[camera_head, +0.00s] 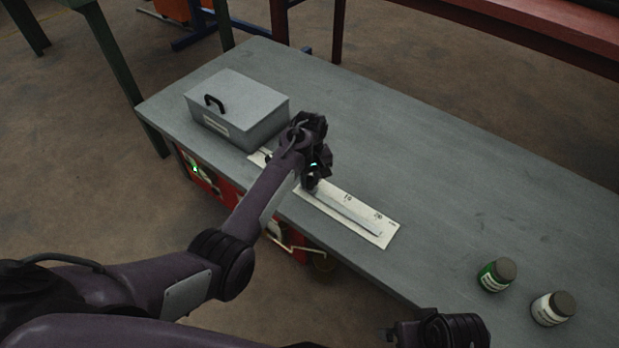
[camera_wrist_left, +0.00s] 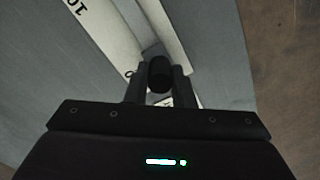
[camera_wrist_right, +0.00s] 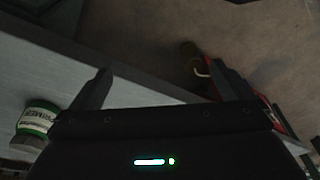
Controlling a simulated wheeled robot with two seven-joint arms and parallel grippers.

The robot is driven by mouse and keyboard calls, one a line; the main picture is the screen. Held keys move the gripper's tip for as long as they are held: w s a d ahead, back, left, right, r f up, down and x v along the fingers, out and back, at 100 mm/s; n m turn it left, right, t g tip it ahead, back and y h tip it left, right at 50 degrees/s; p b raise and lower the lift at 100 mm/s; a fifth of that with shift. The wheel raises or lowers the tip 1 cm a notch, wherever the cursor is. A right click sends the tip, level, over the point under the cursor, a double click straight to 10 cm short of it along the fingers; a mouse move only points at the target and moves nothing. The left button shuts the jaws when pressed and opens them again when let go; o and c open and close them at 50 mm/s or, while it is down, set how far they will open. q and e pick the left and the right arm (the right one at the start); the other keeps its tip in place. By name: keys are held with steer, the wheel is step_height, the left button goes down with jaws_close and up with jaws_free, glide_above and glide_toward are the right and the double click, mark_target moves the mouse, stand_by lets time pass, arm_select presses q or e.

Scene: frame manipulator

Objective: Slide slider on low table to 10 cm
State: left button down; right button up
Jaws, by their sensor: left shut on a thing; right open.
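The slider's pale scale plate (camera_head: 380,236) lies along the near edge of the grey low table (camera_head: 450,190), with 10 and 20 marks showing. A raised light rail (camera_head: 350,213) runs along it. My left gripper (camera_head: 312,182) is over the plate, left of the 10 mark, and hides the slider knob in the head view. In the left wrist view the dark round slider knob (camera_wrist_left: 159,72) sits between the closed fingers, close to the 0 mark. My right gripper (camera_wrist_right: 155,75) is open and empty near the table's front edge; its fingers are mostly hidden in the head view.
A grey lidded box (camera_head: 240,105) with a black handle stands just behind the plate's left end. A green jar (camera_head: 497,275) and a white jar (camera_head: 552,308) stand at the right. A red unit (camera_head: 225,190) is under the table. The table's middle is clear.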

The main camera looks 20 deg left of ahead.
arm_select(q)
steer(key=shift+s+d+r, duration=0.1)
steer(key=shift+d, duration=0.1)
steer(key=d+p, duration=0.1)
steer(key=s+d+p, duration=0.1)
steer(key=d, duration=0.1)
steer(key=d+p, duration=0.1)
steer(key=shift+s+d+r+p, duration=0.2)
steer(key=shift+s+d+p, duration=0.2)
steer(key=d, duration=0.1)
steer(key=s+d+p, duration=0.1)
steer(key=d, duration=0.2)
steer(key=shift+s+d+f, duration=0.15)
steer(key=shift+s+f, duration=0.1)
arm_select(e)
steer(key=d+f+m, duration=0.1)
steer(key=d+f, duration=0.2)
steer(key=f, duration=0.6)
steer(key=shift+s+f+g+h, duration=0.2)
steer(key=shift+f+g+h, duration=0.05)
steer(key=shift+g+h, duration=0.15)
arm_select(q)
steer(key=c, duration=1.3)
jaws_free()
steer(key=shift+o, duration=0.2)
